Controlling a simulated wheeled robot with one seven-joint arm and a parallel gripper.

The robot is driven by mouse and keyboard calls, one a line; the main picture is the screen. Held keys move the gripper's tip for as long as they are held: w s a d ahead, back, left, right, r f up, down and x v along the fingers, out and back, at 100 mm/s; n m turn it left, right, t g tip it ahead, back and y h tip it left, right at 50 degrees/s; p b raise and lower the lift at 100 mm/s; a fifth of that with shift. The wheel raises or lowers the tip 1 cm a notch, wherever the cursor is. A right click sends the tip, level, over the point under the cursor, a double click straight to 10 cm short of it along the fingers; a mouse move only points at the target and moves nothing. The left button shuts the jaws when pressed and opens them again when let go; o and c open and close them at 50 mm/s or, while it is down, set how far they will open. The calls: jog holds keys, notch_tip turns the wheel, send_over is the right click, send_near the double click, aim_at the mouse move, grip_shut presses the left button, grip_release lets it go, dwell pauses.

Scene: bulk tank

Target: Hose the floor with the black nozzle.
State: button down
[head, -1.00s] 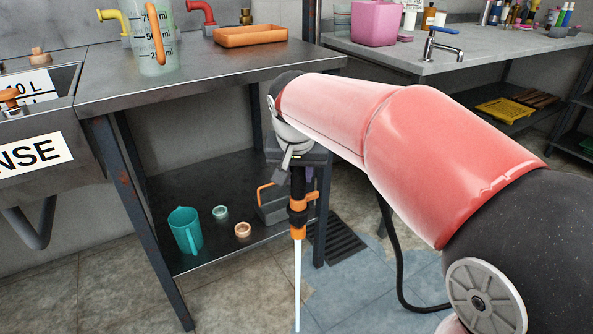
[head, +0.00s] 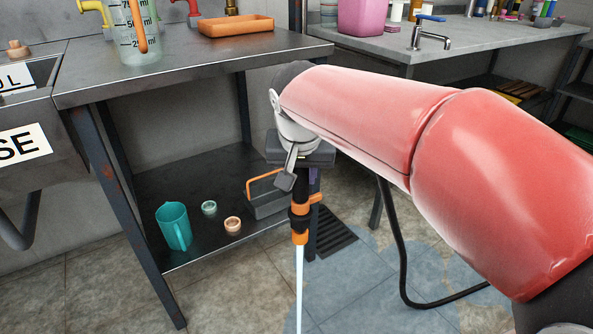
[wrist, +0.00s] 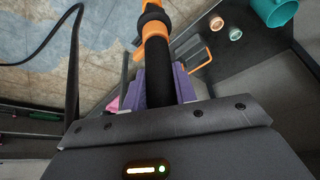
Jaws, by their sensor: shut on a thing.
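The black nozzle (head: 299,222) has orange bands and points down below my gripper. A white stream of water (head: 299,285) runs from its tip to the tiled floor. My gripper (wrist: 170,88) is shut around the nozzle's black body, with a purple jaw on each side in the wrist view. The nozzle (wrist: 158,50) runs up and away there, and its tip is outside that view. The floor (head: 365,285) has a darker, bluish wet area around and right of the stream. The floor at the left looks paler and dry.
A black hose (head: 401,262) loops on the floor at the right. A steel table (head: 200,70) stands at the left, its lower shelf (head: 160,190) holding a teal jug (head: 174,227) and a grey caddy (head: 268,200). A floor drain (head: 333,236) lies behind the nozzle.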

jog(key=shift+s+d+b, duration=0.25)
jog(key=shift+s+d, duration=0.15)
jog(key=shift+s, duration=0.2)
jog(key=shift+s+d+b, duration=0.2)
jog(key=shift+s+d, duration=0.2)
jog(key=shift+s, duration=0.2)
jog(key=shift+w+d, duration=0.1)
dwell(0.8)
jog(key=shift+w+d, duration=0.5)
jog(key=shift+d, duration=0.4)
dwell(0.9)
jog(key=shift+w+d+p, duration=0.35)
jog(key=shift+w+d, duration=0.25)
jog(key=shift+d, duration=0.2)
dwell(1.1)
